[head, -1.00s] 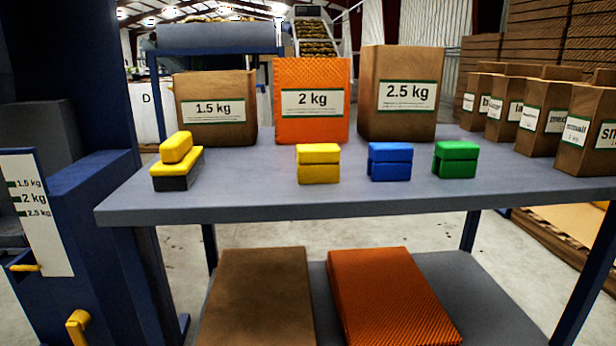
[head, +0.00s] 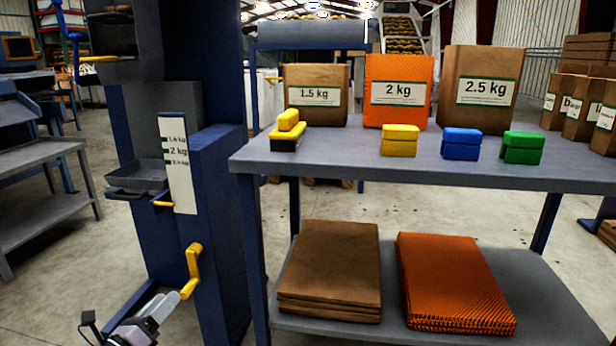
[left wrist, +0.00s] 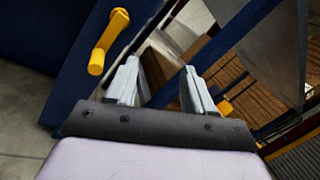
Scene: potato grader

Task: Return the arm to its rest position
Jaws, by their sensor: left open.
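My left gripper (head: 168,303) is at the bottom left of the head view, low in front of the blue machine (head: 215,190). In the left wrist view its two grey fingers (left wrist: 160,68) stand apart with nothing held between them. A yellow crank handle (head: 194,270) on the machine is just beyond the fingertips in the head view. The crank also shows in the left wrist view (left wrist: 108,42), left of the fingers and outside them. Whether a finger touches it is hard to tell. My right gripper is in neither view.
A grey table (head: 400,178) holds marked bags and yellow, blue and green blocks. Its lower shelf (head: 390,330) carries brown bags (head: 330,265) and an orange stack (head: 455,280). A grey bench (head: 45,155) stands far left. Floor between bench and machine is clear.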

